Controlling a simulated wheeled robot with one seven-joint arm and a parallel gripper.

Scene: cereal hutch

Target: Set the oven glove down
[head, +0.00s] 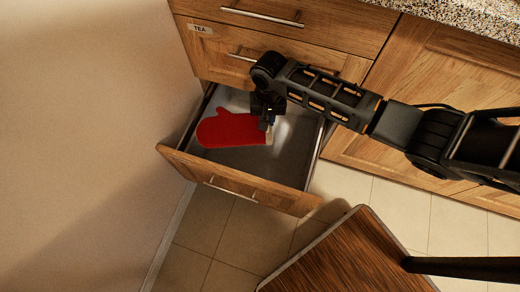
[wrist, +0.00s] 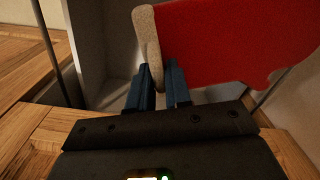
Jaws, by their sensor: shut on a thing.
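The red oven glove (head: 228,129) with a pale cuff is in my gripper (head: 268,122), over the open drawer (head: 284,160). In the wrist view the glove (wrist: 225,45) stretches to the right from the cuff, and the two fingers of my gripper (wrist: 160,75) are at the cuff end. My gripper is shut on the glove near its cuff. The glove lies within the drawer's outline in the head view; whether it touches the drawer floor I cannot tell.
The drawer front (head: 230,182) stands pulled out near the wall (head: 80,120) at left. A drawer labelled TEA (head: 200,29) is shut above it. A wooden tabletop (head: 350,255) is at the lower right. Bare tiled floor (head: 205,235) lies before the drawer.

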